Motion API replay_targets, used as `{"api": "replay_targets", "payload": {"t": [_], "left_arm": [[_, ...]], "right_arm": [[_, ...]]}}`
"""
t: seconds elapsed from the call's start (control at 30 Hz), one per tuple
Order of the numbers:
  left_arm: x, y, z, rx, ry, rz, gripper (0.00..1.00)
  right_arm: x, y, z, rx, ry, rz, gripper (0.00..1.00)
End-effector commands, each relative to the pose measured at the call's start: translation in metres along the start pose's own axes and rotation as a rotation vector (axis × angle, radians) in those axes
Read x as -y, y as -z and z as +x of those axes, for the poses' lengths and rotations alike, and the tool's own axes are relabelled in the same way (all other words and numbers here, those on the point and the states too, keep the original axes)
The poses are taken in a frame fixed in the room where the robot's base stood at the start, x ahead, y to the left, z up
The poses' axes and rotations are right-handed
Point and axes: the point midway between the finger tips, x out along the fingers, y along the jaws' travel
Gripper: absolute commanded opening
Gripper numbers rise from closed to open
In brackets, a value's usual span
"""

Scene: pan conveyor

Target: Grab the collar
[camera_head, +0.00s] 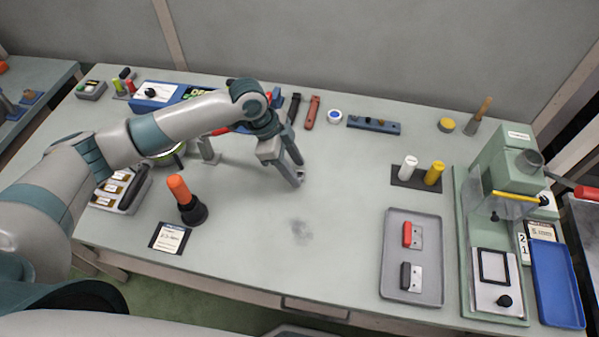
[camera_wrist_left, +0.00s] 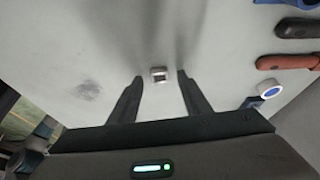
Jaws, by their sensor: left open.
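The collar, a small metallic piece with a dark opening, lies on the table in the left wrist view (camera_wrist_left: 158,74). There it appears between the two fingertips of my left gripper (camera_wrist_left: 160,76), with a gap on each side. In the head view the collar (camera_head: 301,174) is a small grey spot by the fingertips, partly hidden by them. My left gripper (camera_head: 297,174) is open and empty, pointing down at the table. I cannot tell the exact height of the fingertips above the table. My right gripper is not in view.
Bare table (camera_head: 330,230) surrounds the collar, with a dark smudge nearer the front. An orange-handled tool (camera_head: 179,190) stands at left. A grey tray (camera_head: 411,290) and green press (camera_head: 500,200) are at right. Red (camera_head: 312,112) and dark tools lie behind, near a blue-and-white round item (camera_head: 335,116).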

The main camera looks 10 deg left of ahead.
Motion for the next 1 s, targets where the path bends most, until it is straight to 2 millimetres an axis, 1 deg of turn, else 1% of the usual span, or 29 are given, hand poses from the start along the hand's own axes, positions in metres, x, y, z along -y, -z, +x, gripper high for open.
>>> {"api": "replay_targets", "payload": {"t": [0.1, 0.17, 0.57, 0.6, 0.77, 0.8, 1.0], "left_arm": [[-0.0001, 0.0, 0.0077, 0.0, 0.0, 0.0, 0.44], [-0.0001, -0.0002, 0.0093, 0.0, 0.0, 0.0, 0.44], [0.0, -0.0003, 0.0091, 0.0, 0.001, 0.0, 0.44], [0.0, -0.0003, 0.0091, 0.0, 0.001, 0.0, 0.41], [0.0, -0.0003, 0.009, 0.0, 0.001, 0.0, 0.03], [0.0, -0.0003, 0.009, 0.0, 0.001, 0.0, 0.0], [0.0, -0.0003, 0.009, 0.0, 0.001, 0.0, 0.01]], "right_arm": [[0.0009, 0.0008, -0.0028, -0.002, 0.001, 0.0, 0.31], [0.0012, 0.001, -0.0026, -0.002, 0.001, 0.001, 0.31], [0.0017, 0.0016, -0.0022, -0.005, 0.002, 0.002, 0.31], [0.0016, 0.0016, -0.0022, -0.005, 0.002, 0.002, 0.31], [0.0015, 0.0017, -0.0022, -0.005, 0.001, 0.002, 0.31], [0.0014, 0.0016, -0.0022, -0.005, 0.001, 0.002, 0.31], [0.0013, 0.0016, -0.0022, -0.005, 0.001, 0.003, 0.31]]}}
